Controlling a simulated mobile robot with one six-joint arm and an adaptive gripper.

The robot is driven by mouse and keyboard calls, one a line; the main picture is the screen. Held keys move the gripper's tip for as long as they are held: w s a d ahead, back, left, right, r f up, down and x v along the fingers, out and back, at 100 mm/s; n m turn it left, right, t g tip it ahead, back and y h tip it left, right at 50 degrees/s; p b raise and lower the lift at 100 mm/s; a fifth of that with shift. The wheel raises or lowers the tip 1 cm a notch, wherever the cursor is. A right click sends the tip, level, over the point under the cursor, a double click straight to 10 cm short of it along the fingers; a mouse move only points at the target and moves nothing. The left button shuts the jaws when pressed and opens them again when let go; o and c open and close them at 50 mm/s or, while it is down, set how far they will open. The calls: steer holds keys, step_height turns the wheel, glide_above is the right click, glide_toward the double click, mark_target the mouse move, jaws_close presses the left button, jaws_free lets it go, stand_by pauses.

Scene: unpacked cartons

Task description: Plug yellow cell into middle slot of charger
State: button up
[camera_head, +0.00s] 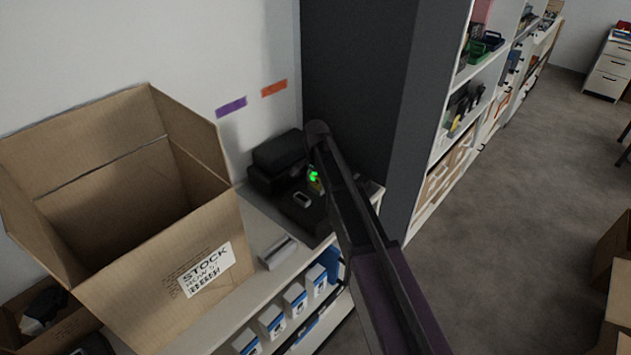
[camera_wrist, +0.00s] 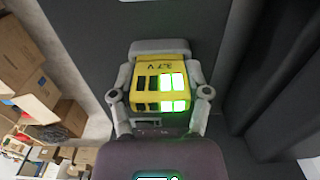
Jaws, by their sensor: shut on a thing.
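The yellow cell (camera_wrist: 160,68) is marked 3.7 V and has dark and bright green-white windows on its face. My gripper (camera_wrist: 159,88) is shut on it, with grey finger links on both sides, in the wrist view. In the head view, a small part of the yellow cell (camera_head: 317,186) and green lights show beside my dark arm, above the shelf top. A black unit (camera_head: 285,207) with a small pale display, apparently the charger, sits there. Its slots cannot be made out, and my arm covers its right side. Whether the cell touches it cannot be told.
A large open carton (camera_head: 130,240) marked STOCK stands left of the black unit. A grey box (camera_head: 278,252) lies near the shelf's front edge. A tall dark panel (camera_head: 352,75) rises behind my arm, with loaded shelving (camera_head: 470,95) beyond.

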steer(key=shift+f, duration=0.1)
steer(key=o, duration=1.4)
